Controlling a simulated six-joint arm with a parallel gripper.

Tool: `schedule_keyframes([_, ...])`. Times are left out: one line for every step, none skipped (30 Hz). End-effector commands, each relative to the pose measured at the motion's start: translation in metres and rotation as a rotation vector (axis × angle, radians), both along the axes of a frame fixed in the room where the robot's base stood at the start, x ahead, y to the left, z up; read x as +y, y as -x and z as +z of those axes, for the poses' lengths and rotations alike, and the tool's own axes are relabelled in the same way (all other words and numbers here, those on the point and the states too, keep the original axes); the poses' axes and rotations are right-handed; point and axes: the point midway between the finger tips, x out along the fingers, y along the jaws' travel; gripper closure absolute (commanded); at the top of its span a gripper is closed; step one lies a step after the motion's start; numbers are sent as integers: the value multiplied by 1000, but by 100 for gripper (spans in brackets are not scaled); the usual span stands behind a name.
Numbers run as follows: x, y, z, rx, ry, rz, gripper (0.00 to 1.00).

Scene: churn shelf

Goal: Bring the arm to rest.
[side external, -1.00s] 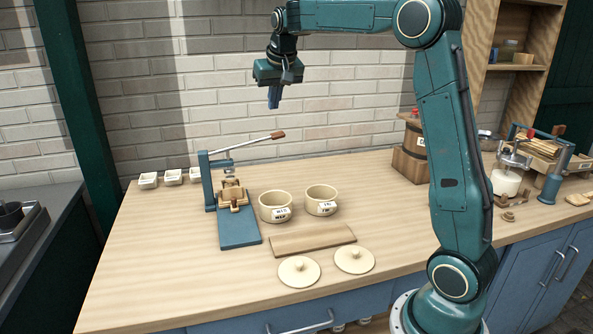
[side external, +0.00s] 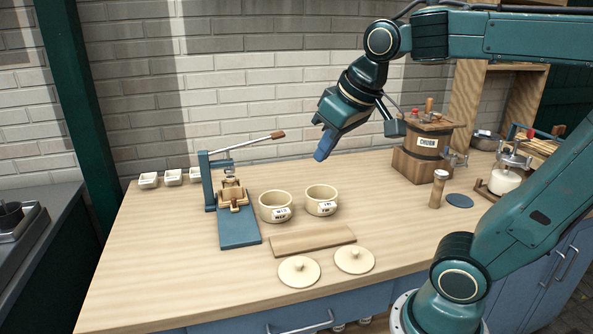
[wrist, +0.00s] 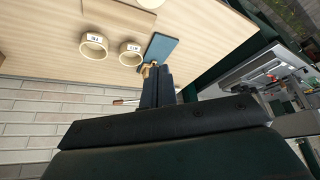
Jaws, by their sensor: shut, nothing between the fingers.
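My gripper (side external: 322,152) is shut and empty. It hangs in the air above the back of the wooden counter (side external: 150,270), pointing down and to the left, apart from everything on it. In the wrist view its shut fingers (wrist: 157,80) point toward the blue press. My arm reaches in from the right with its upper links bent over the counter.
Two labelled cream crocks (side external: 275,207) (side external: 321,200) stand below my gripper, beside a blue lever press (side external: 239,232). A wooden board (side external: 312,240) and two round lids (side external: 298,271) (side external: 354,260) lie in front. A churn (side external: 420,150) stands right of my gripper.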

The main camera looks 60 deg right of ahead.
Motion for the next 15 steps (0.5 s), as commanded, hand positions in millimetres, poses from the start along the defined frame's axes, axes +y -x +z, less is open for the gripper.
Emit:
schedule_keyframes([7,14,-7,-5,0,25,100])
schedule_keyframes([10,21,-11,-6,0,38,100])
schedule_keyframes([14,29,-17,-8,0,56,100])
schedule_keyframes([17,36,-21,-10,0,68,100])
schedule_keyframes([19,42,-25,-11,0,80,100])
schedule_keyframes([22,49,-30,-12,-1,94,100])
schedule_keyframes([24,54,-34,-14,-1,104,100])
schedule_keyframes([25,58,-37,-15,-1,113,100])
schedule_keyframes([28,63,-42,-16,-1,123,100])
schedule_keyframes([29,66,-44,-17,-1,130,100])
schedule_keyframes([30,69,-46,-18,-2,136,100])
schedule_keyframes([31,72,-49,-18,-2,143,100])
schedule_keyframes([32,74,-51,-19,-2,146,100])
schedule_keyframes([32,75,-52,-19,-1,149,100])
schedule_keyframes([32,76,-53,-18,-2,152,100])
